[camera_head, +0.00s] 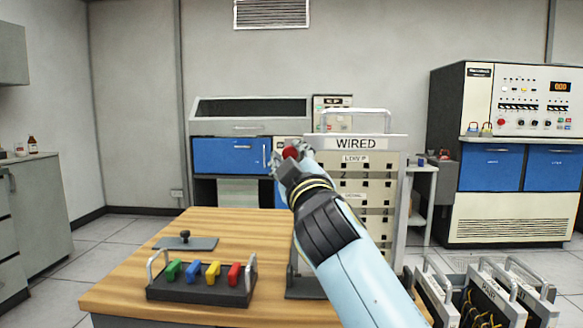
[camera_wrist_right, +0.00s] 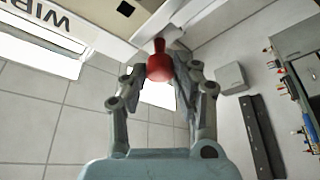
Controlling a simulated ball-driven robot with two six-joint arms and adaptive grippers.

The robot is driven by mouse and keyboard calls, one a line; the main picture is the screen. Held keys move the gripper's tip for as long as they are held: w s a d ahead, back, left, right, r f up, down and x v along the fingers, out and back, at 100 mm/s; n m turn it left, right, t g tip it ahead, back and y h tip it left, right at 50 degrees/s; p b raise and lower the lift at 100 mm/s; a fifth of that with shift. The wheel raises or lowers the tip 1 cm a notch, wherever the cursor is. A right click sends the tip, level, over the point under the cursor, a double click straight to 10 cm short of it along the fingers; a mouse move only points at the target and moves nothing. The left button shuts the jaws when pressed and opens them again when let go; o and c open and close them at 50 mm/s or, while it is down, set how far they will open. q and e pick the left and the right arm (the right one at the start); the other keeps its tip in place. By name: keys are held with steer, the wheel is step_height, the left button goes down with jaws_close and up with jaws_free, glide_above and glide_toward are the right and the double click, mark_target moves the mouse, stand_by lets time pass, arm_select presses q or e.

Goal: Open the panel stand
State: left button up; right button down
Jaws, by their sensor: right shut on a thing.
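The panel stand (camera_head: 381,205) is an upright beige panel with rows of dark square holes on the wooden table, with a white sign (camera_head: 384,142) reading "WIRED" and a handle on top. My right gripper (camera_head: 289,153) is at the panel's upper left edge, and its arm hides part of the panel. In the right wrist view its two fingers close on a red knob (camera_wrist_right: 160,66), whose narrow end points toward the panel's edge. Part of the sign (camera_wrist_right: 42,20) shows at the upper left there. My left gripper is out of view.
A dark block (camera_head: 198,292) with several coloured plugs and handles stands on the table (camera_head: 240,222) at front left, with a grey plate (camera_head: 185,243) behind it. Panels with handles (camera_head: 490,292) stand at lower right. The table's back left is clear.

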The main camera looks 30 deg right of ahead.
steer(key=shift+f, duration=0.15)
stand_by(0.3)
steer(key=c, duration=1.4)
jaws_free()
steer(key=o, duration=0.4)
steer(key=shift+s+a, duration=0.15)
steer(key=shift+s, duration=0.1)
steer(key=shift+c, duration=0.2)
steer(key=shift+w, duration=0.1)
steer(key=shift+r, duration=0.2)
step_height(320, 180, up, 10)
steer(key=shift+f, duration=0.1)
steer(key=shift+f, duration=0.1)
